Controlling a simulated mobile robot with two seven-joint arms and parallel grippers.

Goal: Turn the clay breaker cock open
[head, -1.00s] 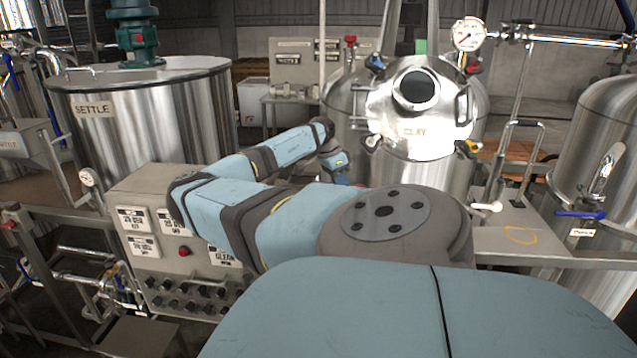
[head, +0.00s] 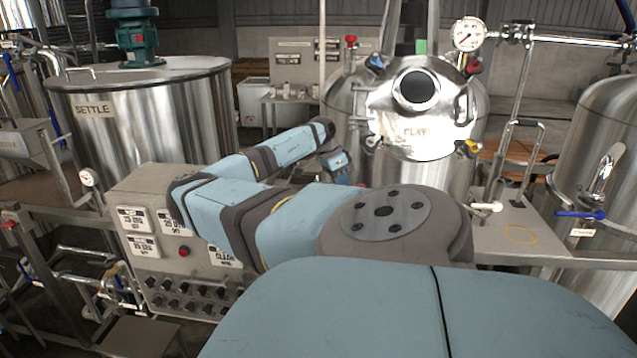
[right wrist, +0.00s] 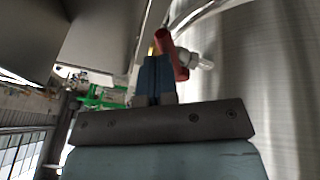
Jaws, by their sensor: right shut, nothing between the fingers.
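The steel tank lettered CLAY (head: 412,133) stands right of centre in the head view. My right arm reaches toward its lower left side, where my wrist hides part of it. In the right wrist view my right gripper (right wrist: 155,62) is shut and empty. Its blue fingers are right beside a red handle (right wrist: 174,56) on a pale metal fitting (right wrist: 200,60), close to a curved steel wall (right wrist: 255,70). I cannot tell whether fingers and handle touch. No label shows on this handle, so I cannot confirm it is the breaker cock. My left gripper is not in view.
The SETTLE tank (head: 160,110) stands at left, with a grey control box (head: 170,260) in front. A gauge (head: 468,34) and pipe run above the CLAY tank. A blue-handled valve (head: 580,214) is at right. A green object (right wrist: 100,98) shows behind the fingers.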

